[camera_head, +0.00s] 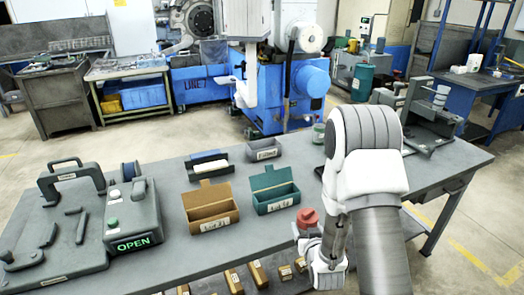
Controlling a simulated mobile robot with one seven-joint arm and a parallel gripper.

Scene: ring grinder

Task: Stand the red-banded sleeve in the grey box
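A grey box (264,150) with a label on its front stands at the back of the grey table, behind the teal box. I cannot make out anything standing in it. A small red-topped piece (307,217) shows near the table's front, right of the teal box, close beside my white wrist parts. It is too small and partly covered to tell whether it is the red-banded sleeve. My arm comes down over the table's right part and hides what is behind it. I cannot make out my gripper's fingertips or whether they hold anything.
A brown box (211,211) and a teal box (275,192), both with raised backs, stand mid-table. A grey tray (210,171) stands behind the brown box. A device with a green OPEN display (132,222) is at left.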

